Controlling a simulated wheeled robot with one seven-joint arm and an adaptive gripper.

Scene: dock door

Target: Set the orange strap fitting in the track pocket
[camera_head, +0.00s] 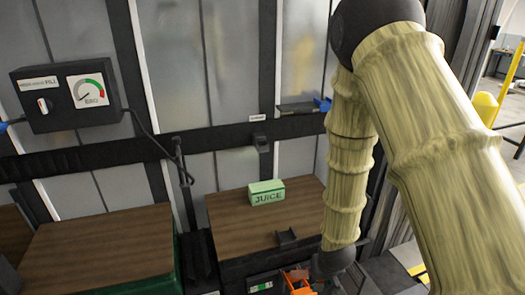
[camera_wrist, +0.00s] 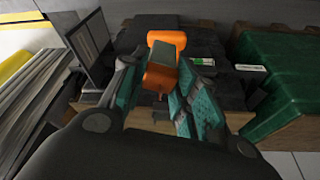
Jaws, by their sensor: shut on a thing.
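The orange strap fitting (camera_wrist: 163,62) shows between the fingers of my gripper (camera_wrist: 160,85) in the wrist view, and the fingers are shut on it. In the head view the fitting (camera_head: 297,277) is at the bottom edge, low in front of the wooden-topped stack, partly hidden by my arm and cut off by the frame. A dark horizontal track (camera_head: 225,139) runs along the wall panels with a small bracket (camera_head: 261,143) on it. I cannot tell which part is the pocket. The fitting is well below this track.
A green juice box (camera_head: 266,192) stands on a brown wooden top (camera_head: 232,222), with a small dark bracket near its front edge. Another wooden top (camera_head: 100,250) is at left. A gauge box (camera_head: 68,92) with a cable hangs on the wall. A green case (camera_wrist: 285,75) shows at right in the wrist view.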

